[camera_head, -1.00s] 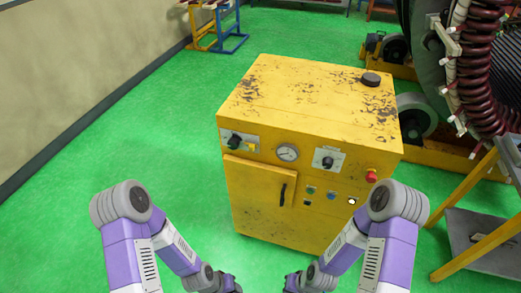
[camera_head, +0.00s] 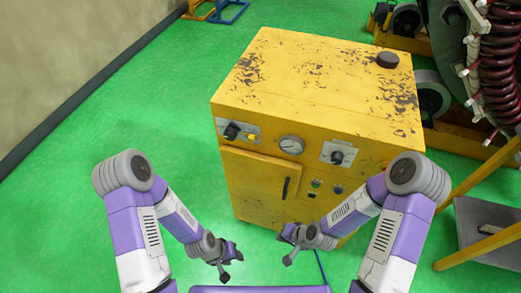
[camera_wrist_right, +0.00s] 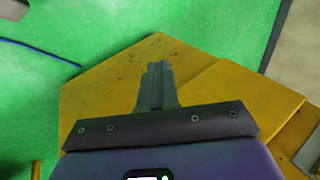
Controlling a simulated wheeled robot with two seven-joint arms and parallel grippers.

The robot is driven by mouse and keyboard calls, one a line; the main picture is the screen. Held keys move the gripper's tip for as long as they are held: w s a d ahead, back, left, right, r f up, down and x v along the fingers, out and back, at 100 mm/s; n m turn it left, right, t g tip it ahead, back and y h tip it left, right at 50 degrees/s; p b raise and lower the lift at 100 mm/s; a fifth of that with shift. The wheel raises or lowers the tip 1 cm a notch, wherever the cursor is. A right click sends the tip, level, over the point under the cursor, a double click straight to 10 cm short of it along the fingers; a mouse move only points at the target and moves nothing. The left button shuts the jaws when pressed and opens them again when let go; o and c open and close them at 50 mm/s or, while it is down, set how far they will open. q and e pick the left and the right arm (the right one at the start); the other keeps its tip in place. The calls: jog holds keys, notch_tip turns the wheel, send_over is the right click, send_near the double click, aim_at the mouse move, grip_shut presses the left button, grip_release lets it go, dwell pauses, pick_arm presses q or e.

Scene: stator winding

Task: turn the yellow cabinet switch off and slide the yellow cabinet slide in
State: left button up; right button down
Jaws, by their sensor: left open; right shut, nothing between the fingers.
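The yellow cabinet (camera_head: 322,75) stands ahead of me on the green floor. Its front carries a black knob on a plate (camera_head: 232,131) at the upper left and another black knob (camera_head: 337,157) to the right of a round gauge (camera_head: 291,145). I cannot tell which control is the switch or the slide, nor their settings. My left gripper (camera_head: 229,267) is open and empty, low before the cabinet. My right gripper (camera_head: 287,248) is shut and empty, also apart from the front; its closed fingers (camera_wrist_right: 157,85) show over a yellow surface in the right wrist view. My right forearm hides the cabinet's lower right front.
A door with a dark handle (camera_head: 285,188) takes up the left front, beside small buttons (camera_head: 316,183). Right of the cabinet are a large coil machine (camera_head: 492,60) and a yellow-legged stand (camera_head: 478,250). Green floor on the left is clear.

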jog(key=w+r+m+t+y+b, duration=0.1)
jog(key=w+r+m+t+b, duration=0.35)
jog(key=w, duration=0.45)
pick_arm(q)
notch_tip(320, 180, down, 12)
jog(key=b, duration=0.6)
jog(key=shift+f, duration=0.15)
pick_arm(e)
jog(key=w+r+m+t+y, duration=0.1)
jog(key=w+r+t, duration=0.1)
jog(key=r+t, duration=0.2)
jog(key=w+r+m+t+y, duration=0.1)
jog(key=r+t, duration=0.3)
jog(key=r, duration=0.7)
jog(key=shift+w+d+r+m, duration=0.25)
jog(key=shift+w+d+m, duration=0.15)
jog(key=shift+w+m, duration=0.35)
jog(key=shift+w, duration=0.1)
